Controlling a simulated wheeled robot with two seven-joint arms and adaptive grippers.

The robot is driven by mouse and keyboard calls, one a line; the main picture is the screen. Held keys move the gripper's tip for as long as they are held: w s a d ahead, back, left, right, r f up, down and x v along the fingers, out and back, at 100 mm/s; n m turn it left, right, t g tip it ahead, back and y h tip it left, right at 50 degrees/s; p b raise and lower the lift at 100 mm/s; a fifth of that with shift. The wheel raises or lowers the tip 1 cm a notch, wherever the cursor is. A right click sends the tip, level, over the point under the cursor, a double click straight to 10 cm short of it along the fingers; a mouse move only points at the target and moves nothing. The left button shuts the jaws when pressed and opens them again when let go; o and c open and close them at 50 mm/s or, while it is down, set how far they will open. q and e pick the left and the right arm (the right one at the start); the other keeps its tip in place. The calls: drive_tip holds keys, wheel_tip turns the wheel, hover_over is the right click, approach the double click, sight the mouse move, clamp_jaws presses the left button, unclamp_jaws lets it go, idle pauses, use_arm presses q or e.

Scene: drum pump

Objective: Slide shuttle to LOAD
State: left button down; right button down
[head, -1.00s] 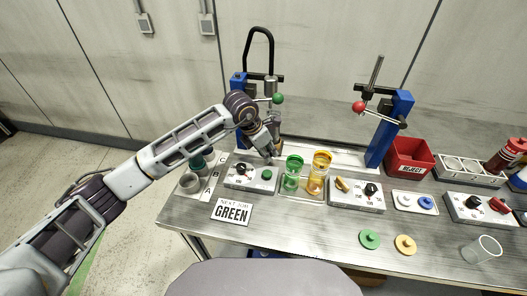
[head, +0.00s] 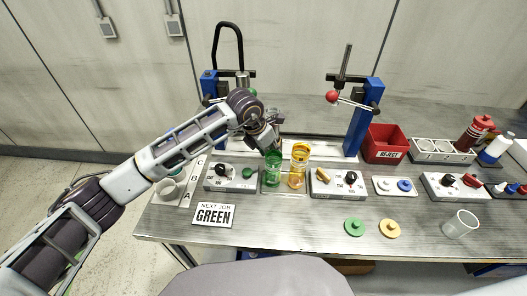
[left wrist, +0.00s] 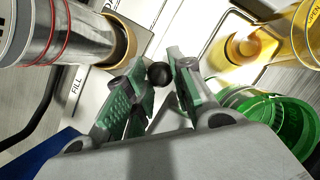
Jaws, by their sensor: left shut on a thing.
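My left gripper (left wrist: 160,85) is shut on a round black knob (left wrist: 159,73), held between its green-padded fingertips. The plate around the knob is pale; the fingers hide part of it, so I cannot make out the shuttle's outline. In the head view my left gripper (head: 273,147) is at the pale track (head: 325,149) between the two blue stands, just behind the green cup (head: 273,168). The word FILL shows on the plate (left wrist: 76,88) in the left wrist view. I cannot see a LOAD mark. My right gripper is not in view.
A metal cylinder (left wrist: 60,32) stands close to the left fingers. The green cup (left wrist: 275,120) and yellow cup (left wrist: 300,35) are close on the right. A blue stand with red-knobbed lever (head: 364,115) and a red REJECT bin (head: 384,143) are farther right.

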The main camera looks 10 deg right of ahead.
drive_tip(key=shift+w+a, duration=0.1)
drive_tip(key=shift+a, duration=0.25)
use_arm(q)
drive_tip(key=c, duration=1.3)
unclamp_jaws()
drive_tip(key=shift+o, duration=0.6)
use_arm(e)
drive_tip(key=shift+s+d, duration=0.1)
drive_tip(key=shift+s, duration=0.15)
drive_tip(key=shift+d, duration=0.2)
use_arm(q)
drive_tip(key=shift+a, duration=0.1)
